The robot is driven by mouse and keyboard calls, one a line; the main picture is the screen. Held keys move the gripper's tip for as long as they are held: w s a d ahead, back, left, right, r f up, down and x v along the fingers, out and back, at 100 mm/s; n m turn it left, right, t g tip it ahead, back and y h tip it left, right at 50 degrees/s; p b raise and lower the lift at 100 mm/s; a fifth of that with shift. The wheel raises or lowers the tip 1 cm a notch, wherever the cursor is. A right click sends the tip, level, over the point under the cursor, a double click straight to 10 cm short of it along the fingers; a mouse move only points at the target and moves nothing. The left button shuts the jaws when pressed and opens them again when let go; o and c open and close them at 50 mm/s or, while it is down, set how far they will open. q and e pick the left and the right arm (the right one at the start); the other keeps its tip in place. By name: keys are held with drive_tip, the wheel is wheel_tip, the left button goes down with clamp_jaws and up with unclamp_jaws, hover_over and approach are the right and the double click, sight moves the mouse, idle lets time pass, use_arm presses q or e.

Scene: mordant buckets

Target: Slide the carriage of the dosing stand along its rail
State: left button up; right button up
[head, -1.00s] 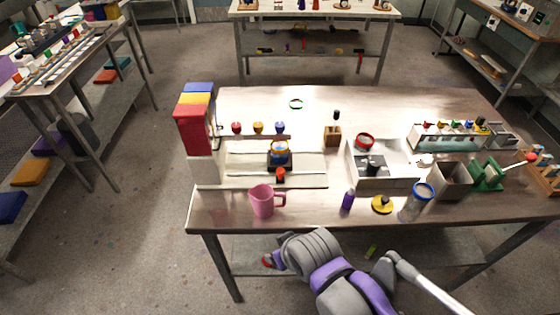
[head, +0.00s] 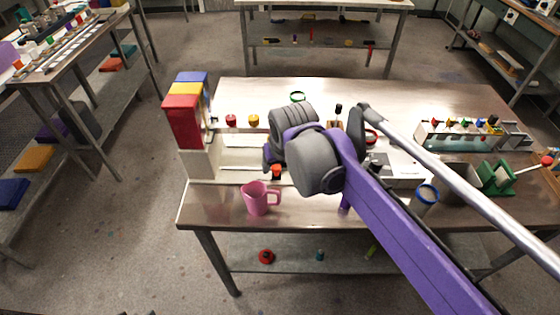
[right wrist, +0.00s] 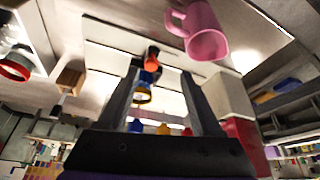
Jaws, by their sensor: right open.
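The dosing stand has a pale base and post with red, yellow and blue hoppers (head: 185,118) at its left end. Red and yellow knobs (head: 231,120) show along its back; the rail is mostly hidden by my right arm. In the head view the carriage shows only its red-orange knob (head: 276,171). In the right wrist view the dark carriage (right wrist: 157,72), with its red knob (right wrist: 152,53) and a blue-and-yellow cup (right wrist: 143,94), lies between the open fingers of my right gripper (right wrist: 160,72). In the head view this gripper (head: 270,158) is mostly hidden. Contact is unclear. My left gripper is out of view.
A pink mug (head: 257,199) stands just in front of the stand, close to my right gripper. A blue-rimmed jar (head: 426,196), a green stand (head: 496,178) and a tube rack (head: 455,138) stand to the right.

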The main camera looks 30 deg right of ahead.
sight(277, 166)
drive_tip(key=w+d+f, duration=0.1)
drive_tip(key=w+f, duration=0.1)
drive_tip(key=f, duration=0.1)
drive_tip(key=w+d+f, duration=0.1)
drive_tip(key=w+f, duration=0.1)
drive_tip(key=w+d+f+b, duration=0.1)
drive_tip(key=w+f, duration=0.1)
drive_tip(key=f, duration=0.1)
drive_tip(key=shift+w+f, duration=0.3)
drive_tip(key=shift+w, duration=0.1)
clamp_jaws()
drive_tip(key=shift+d, duration=0.1)
idle(1.2)
